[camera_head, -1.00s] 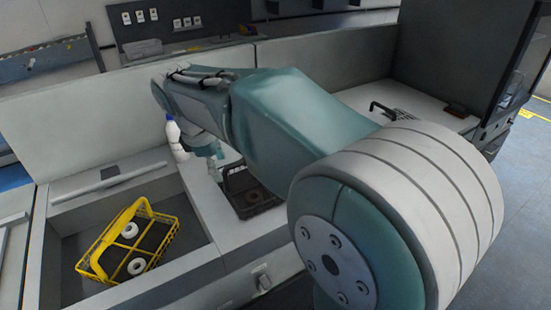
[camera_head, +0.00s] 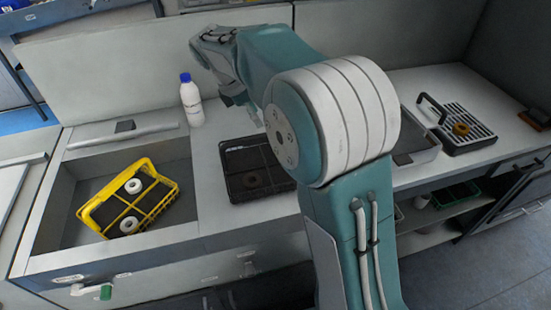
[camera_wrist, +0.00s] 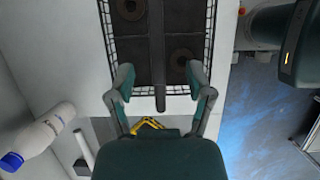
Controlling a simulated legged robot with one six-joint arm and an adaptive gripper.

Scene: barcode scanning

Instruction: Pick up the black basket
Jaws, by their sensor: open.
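The black basket (camera_head: 232,178) stands on the grey worktop, right of the sunken bay, with a brown ring visible inside. In the wrist view the basket (camera_wrist: 208,45) fills the upper middle, with two round things in its compartments. Its dark handle bar (camera_wrist: 160,60) runs down the middle between my fingers. My gripper (camera_wrist: 161,82) is open, one finger on each side of the bar, with no clear contact. In the head view my gripper (camera_head: 250,112) is above the basket's back edge; my arm hides its tips and part of the basket's right side.
A yellow basket (camera_head: 90,207) with white rings lies in the sunken bay (camera_head: 60,225) at left. A white bottle with a blue cap (camera_head: 191,103) stands behind, left of the black basket. A grey tray (camera_head: 425,155) and a slotted rack (camera_head: 470,125) are at right.

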